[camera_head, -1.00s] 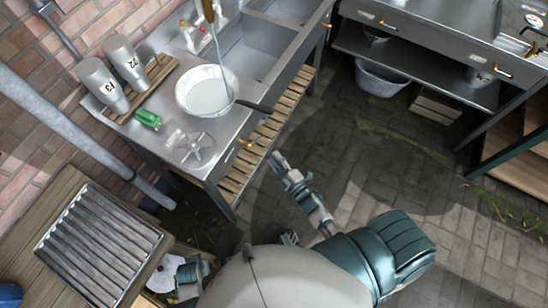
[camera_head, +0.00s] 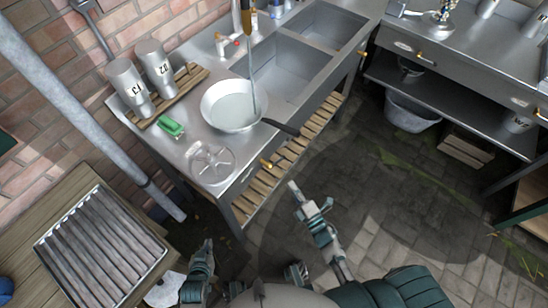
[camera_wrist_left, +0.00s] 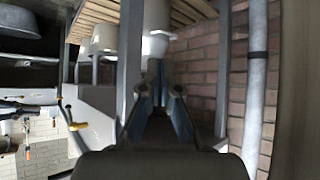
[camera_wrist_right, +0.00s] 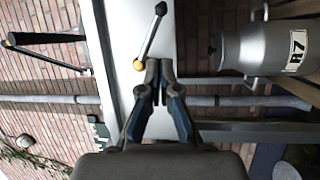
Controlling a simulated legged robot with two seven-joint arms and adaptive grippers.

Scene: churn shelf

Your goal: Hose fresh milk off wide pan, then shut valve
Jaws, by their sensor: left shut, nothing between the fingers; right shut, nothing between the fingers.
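The wide pan (camera_head: 230,112) sits on the steel sink counter, holding pale, milky liquid, its dark handle pointing right. A brown-gripped hose (camera_head: 247,22) hangs above it, and a thin grey line runs down from there to the pan; I cannot tell whether this is hose or stream. A spoked metal wheel (camera_head: 212,163) is at the counter's near end; I cannot tell if it is the valve. My left gripper (camera_head: 207,246) is shut and empty, low and left of the counter. My right gripper (camera_head: 293,188) is shut and empty, in front of the counter and apart from the pan.
A green block (camera_head: 171,127) lies nearer. A ribbed tray (camera_head: 100,245) is on the wooden table at left. A second steel bench (camera_head: 455,60) stands at right. The brick floor between is open.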

